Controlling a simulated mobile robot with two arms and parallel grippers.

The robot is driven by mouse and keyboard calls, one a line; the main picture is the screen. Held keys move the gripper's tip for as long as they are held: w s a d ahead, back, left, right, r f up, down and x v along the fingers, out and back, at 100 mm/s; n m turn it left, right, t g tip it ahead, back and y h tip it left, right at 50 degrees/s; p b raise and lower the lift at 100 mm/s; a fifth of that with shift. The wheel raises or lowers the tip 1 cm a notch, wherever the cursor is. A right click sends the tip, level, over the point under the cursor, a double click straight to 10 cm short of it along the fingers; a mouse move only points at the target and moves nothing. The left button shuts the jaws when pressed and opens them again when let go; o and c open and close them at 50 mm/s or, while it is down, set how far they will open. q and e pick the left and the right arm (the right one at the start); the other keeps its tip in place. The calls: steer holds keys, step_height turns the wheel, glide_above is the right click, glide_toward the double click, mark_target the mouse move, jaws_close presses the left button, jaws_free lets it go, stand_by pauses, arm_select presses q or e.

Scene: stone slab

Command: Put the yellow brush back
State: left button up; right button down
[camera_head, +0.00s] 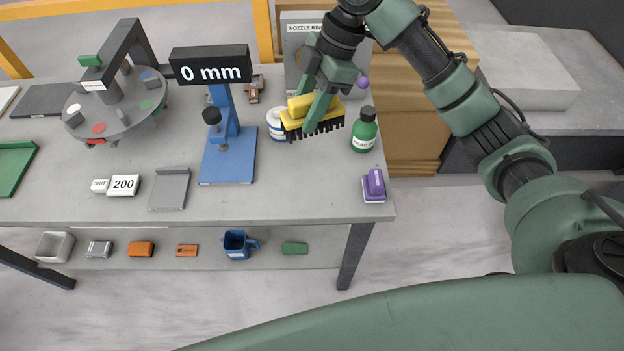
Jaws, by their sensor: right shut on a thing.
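The yellow brush (300,111) has a yellow handle and block with dark bristles pointing down. My right gripper (325,97) is shut on the yellow brush and holds it over the right part of the stone-grey bench (270,200). The brush partly covers a white and blue round container (276,124) behind it. Whether the bristles touch anything cannot be told. My left gripper is not in view.
A green bottle (364,134) stands just right of the brush, and a purple-handled block (374,186) is at the bench's right corner. A blue stand (228,160) with a "0 mm" display (210,64) is to the left. A grey box (297,50) stands behind. The front middle is clear.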

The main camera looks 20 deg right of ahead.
steer(key=shift+f, duration=0.15)
step_height(320, 180, down, 3)
steer(key=shift+s+f+p, duration=0.1)
steer(key=shift+f+p, duration=0.1)
steer(key=shift+p, duration=0.25)
step_height(320, 180, down, 15)
steer(key=p, duration=0.2)
steer(key=shift+f+p, duration=0.1)
steer(key=shift+p, duration=0.3)
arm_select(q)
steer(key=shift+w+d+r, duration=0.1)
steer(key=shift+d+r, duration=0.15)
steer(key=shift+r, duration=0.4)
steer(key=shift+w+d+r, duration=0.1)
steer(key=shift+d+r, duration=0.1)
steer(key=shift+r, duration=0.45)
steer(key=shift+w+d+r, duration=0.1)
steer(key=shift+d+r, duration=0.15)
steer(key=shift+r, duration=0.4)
arm_select(e)
steer(key=shift+f+n, duration=0.3)
steer(key=shift+f, duration=0.2)
steer(key=shift+f, duration=0.1)
steer(key=c, duration=0.8)
jaws_free()
steer(key=shift+c, duration=0.2)
